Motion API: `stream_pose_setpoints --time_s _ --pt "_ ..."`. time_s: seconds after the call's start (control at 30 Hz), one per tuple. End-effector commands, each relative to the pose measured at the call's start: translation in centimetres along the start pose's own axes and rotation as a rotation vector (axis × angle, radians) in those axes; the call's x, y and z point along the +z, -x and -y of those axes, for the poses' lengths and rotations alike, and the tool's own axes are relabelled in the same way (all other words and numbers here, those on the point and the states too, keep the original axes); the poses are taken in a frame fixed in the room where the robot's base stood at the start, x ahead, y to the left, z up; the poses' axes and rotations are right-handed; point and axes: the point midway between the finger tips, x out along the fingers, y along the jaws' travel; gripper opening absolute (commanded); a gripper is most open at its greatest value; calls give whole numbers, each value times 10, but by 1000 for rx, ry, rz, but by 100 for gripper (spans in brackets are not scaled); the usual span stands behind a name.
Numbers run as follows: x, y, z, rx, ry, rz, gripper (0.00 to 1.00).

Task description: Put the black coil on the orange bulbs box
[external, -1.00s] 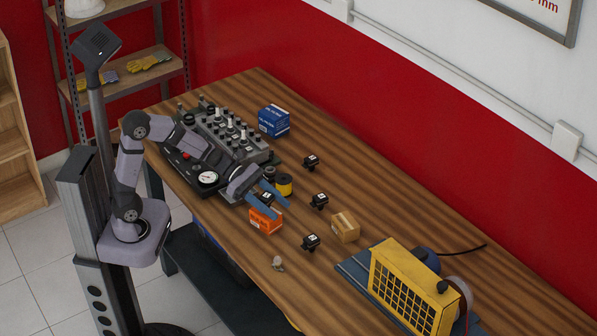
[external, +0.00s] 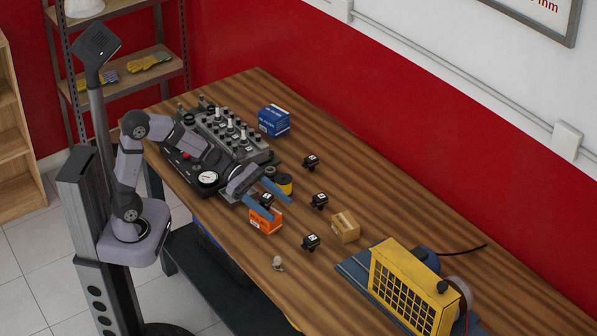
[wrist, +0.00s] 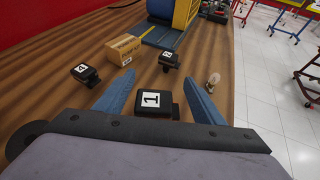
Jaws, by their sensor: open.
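A black coil (external: 267,199) with a white label reading 1 is between the fingers of my gripper (external: 279,206). The wrist view shows this coil (wrist: 154,101) between the two blue fingers (wrist: 160,78), with gaps at its sides; the gripper is open. The box cannot be made out in the wrist view.
Other black coils (external: 311,160) (external: 319,201) (external: 311,241) are spread to the right.

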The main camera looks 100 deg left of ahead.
Motion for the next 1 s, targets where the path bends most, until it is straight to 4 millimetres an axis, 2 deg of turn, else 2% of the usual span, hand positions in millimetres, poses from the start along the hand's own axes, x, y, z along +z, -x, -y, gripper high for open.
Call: stream_pose_setpoints --time_s 0.4,0.6,0.8,1.0 --pt "0 71 -2 9 1 1 63" --pt "0 100 -1 6 1 1 63" --pt "-1 114 0 2 1 0 63" --pt "-1 117 0 1 1 0 63"
